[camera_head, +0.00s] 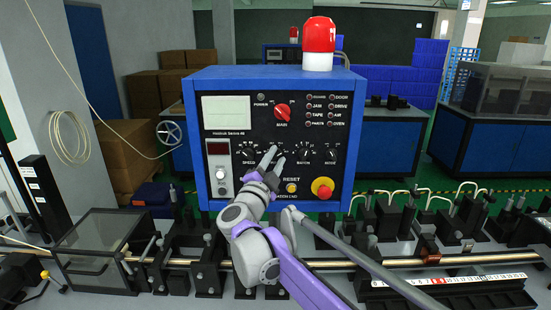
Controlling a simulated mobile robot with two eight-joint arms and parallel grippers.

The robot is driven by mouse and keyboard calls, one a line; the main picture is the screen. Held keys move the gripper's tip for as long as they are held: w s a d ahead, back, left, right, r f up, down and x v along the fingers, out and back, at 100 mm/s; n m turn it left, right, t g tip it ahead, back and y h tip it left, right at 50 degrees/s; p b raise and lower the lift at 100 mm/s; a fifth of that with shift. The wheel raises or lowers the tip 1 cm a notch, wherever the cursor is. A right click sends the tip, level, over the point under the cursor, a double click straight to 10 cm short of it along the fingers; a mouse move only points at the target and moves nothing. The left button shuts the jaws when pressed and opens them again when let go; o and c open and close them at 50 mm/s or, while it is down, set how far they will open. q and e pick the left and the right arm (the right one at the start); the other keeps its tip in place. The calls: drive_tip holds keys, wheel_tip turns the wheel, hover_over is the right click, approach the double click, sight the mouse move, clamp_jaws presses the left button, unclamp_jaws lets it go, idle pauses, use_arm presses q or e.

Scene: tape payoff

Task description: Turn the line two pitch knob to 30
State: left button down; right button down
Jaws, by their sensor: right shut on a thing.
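A blue control box (197,120) with a black front panel stands in the middle of the view. A row of small black knobs crosses the panel: a speed knob (248,149) at left, then the spot where my fingers are, then two more knobs (304,148) at right. My right gripper (272,158) reaches up from below with its fingers at the second knob position and is shut on the knob there. The fingers mostly hide that knob and its label, so its pointer and setting cannot be read. My left gripper is not in view.
The panel also has a red main switch (282,113), a yellow reset button (291,187) and a red-and-yellow emergency stop (322,188) just right of my arm. A red lamp (319,39) tops the box. Metal rods and black fixtures (207,262) fill the bench below.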

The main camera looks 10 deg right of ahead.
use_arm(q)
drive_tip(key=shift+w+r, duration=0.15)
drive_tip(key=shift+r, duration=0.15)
use_arm(e)
drive_tip(key=shift+m+g, duration=0.4)
drive_tip(key=shift+m, duration=0.8)
drive_tip(key=c, duration=0.9)
unclamp_jaws()
drive_tip(key=shift+s+a+f, duration=0.15)
drive_tip(key=shift+s+a, duration=0.15)
drive_tip(key=shift+s, duration=0.05)
use_arm(q)
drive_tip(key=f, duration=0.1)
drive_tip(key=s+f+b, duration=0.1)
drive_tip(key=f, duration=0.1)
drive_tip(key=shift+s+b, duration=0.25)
drive_tip(key=shift+b, duration=0.1)
use_arm(e)
drive_tip(key=v, duration=1)
